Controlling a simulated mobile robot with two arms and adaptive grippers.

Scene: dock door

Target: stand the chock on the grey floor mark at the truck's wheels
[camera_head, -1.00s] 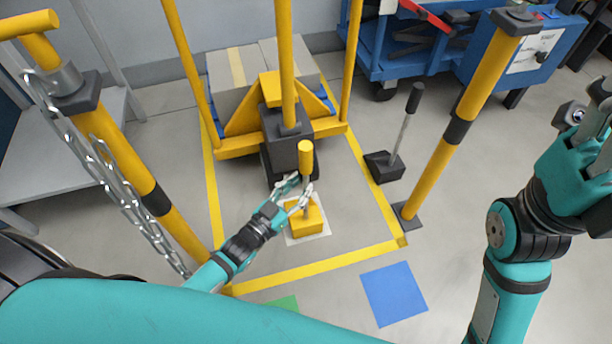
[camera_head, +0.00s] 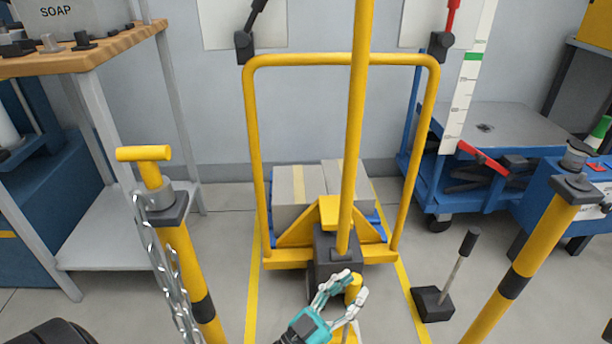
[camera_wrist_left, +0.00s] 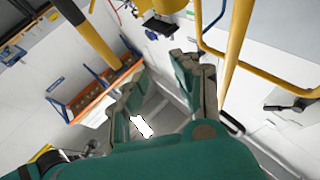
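The chock (camera_head: 351,338) is a yellow block with a yellow-topped upright handle (camera_head: 354,286). It stands in front of the truck's dark wheels (camera_head: 316,287), and its base is mostly cut off by the bottom edge of the head view. The grey mark is hardly visible now; a second ago the chock stood upright on a pale square. My left gripper (camera_head: 343,304) is at the handle with its fingers apart, and I cannot tell whether they touch it. The left wrist view also shows the fingers (camera_wrist_left: 165,95) spread, with no chock between them. My right gripper is out of view.
The yellow truck frame (camera_head: 252,150) carries grey boxes (camera_head: 298,187). A black chock-like block with a handle (camera_head: 433,303) stands to the right. Striped posts (camera_head: 190,275) flank the lane, the left one with a chain (camera_head: 166,262). A blue cart (camera_head: 425,180) is at the right.

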